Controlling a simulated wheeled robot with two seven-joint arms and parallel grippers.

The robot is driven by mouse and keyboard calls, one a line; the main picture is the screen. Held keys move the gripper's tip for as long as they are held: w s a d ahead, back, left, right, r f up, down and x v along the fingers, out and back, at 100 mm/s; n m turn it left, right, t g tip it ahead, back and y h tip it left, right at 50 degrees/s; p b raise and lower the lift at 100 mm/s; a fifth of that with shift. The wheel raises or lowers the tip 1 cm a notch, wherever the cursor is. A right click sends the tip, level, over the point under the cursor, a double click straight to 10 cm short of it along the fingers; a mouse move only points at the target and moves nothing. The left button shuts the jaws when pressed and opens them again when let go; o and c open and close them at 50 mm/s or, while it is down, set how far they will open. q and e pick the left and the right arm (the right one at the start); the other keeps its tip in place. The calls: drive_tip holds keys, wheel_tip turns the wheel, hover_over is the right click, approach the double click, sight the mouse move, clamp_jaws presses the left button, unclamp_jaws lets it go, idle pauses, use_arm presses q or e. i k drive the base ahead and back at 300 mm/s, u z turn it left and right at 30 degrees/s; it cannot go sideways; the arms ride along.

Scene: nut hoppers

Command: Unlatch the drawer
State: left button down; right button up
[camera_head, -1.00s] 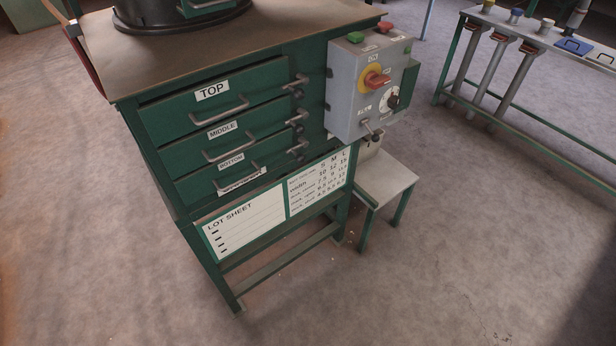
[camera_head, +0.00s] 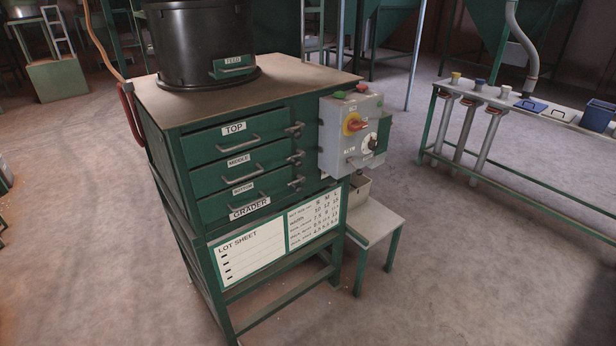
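A green cabinet labelled GRADER (camera_head: 249,208) stands left of centre in the head view. It has three stacked drawers: the top drawer (camera_head: 265,122), the middle drawer (camera_head: 210,181) and the bottom drawer (camera_head: 215,209). Each has a grey bar handle on its front. At the right end of each drawer is a small grey latch: the top latch (camera_head: 294,128), the middle latch (camera_head: 296,157) and the bottom latch (camera_head: 296,182). The drawers look closed. I cannot tell each latch's exact position at this size. Neither of my grippers is in view.
A grey control box (camera_head: 335,140) with a red knob sticks out right of the latches. A small stool (camera_head: 372,221) stands below it. A black drum (camera_head: 190,40) sits on the cabinet top. A long bench (camera_head: 480,95) is at right. The floor in front is clear.

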sight(298, 164)
drive_tip(key=z, duration=0.7)
drive_tip(key=i, duration=0.7)
drive_tip(key=z, duration=0.55)
drive_tip(key=i, duration=0.9)
drive_tip(key=u, duration=1.1)
drive_tip(key=i, duration=0.4)
drive_tip(key=u, duration=0.4)
